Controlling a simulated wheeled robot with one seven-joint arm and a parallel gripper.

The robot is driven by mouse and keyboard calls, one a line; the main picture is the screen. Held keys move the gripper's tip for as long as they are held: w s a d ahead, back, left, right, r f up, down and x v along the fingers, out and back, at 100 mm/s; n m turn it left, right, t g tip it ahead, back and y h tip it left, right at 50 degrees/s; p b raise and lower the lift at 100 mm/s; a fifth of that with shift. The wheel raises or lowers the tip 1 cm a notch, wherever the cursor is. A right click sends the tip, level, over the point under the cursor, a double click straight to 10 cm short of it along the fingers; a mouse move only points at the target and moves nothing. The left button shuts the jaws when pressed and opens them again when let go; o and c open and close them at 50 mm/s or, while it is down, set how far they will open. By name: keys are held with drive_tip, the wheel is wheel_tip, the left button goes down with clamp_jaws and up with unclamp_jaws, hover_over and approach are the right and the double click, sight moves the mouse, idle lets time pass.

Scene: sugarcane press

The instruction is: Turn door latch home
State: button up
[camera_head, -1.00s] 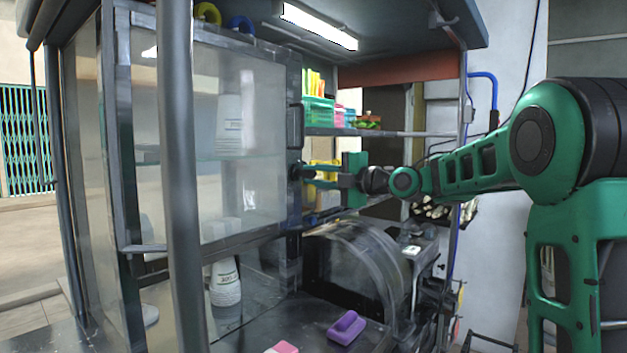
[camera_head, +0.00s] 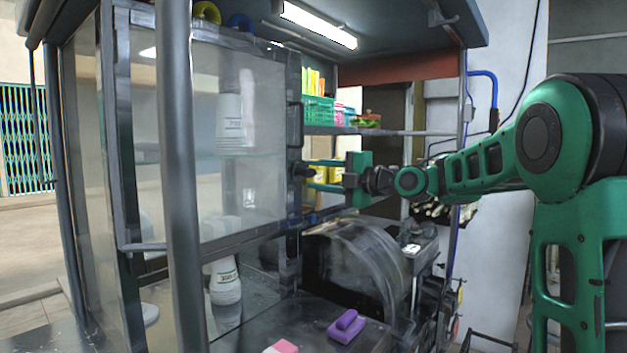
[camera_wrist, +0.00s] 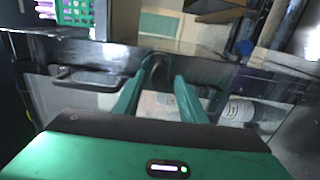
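The cabinet door (camera_head: 215,140) is a glass panel in a dark metal frame and looks shut against its frame. The latch (camera_head: 301,170) is a small dark knob on the door's right edge, below a dark bar handle (camera_head: 296,125). My gripper (camera_head: 312,176) is at the latch's height, just to its right, with its two green fingers apart. In the wrist view the latch (camera_wrist: 156,66) shows just beyond the gap between the fingertips (camera_wrist: 165,82), and nothing is held between them. The latch's exact angle is too dark to read.
A curved clear cover (camera_head: 350,260) stands below my gripper. A shelf with a green basket (camera_head: 318,110) is above and behind it. A purple block (camera_head: 346,327) lies on the counter. A grey post (camera_head: 178,180) stands in front of the door.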

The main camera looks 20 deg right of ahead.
drive_tip(key=v, duration=0.9)
drive_tip(key=shift+s+d, duration=0.2)
drive_tip(key=shift+f, duration=0.15)
drive_tip(key=s+d+f+m+g+h, duration=0.35)
drive_tip(key=s+f+m, duration=0.4)
drive_tip(key=f, duration=0.35)
drive_tip(key=s+d+f+m+g+h, duration=0.35)
drive_tip(key=s+f+m+h, duration=0.2)
drive_tip(key=f+m, duration=0.35)
drive_tip(key=s+d+f+m+g, duration=0.1)
drive_tip(key=s+f+m, duration=0.3)
drive_tip(key=s, duration=0.5)
drive_tip(key=s+d+f+m+g+h, duration=0.1)
drive_tip(key=s+f+m+g, duration=0.3)
drive_tip(key=s, duration=0.5)
drive_tip(key=s+d+f+m+g, duration=0.2)
drive_tip(key=s+f+m, duration=0.3)
drive_tip(key=s, duration=0.5)
drive_tip(key=shift+d+f+m+g, duration=0.2)
drive_tip(key=shift+f+m+g, duration=0.15)
drive_tip(key=shift+m, duration=0.8)
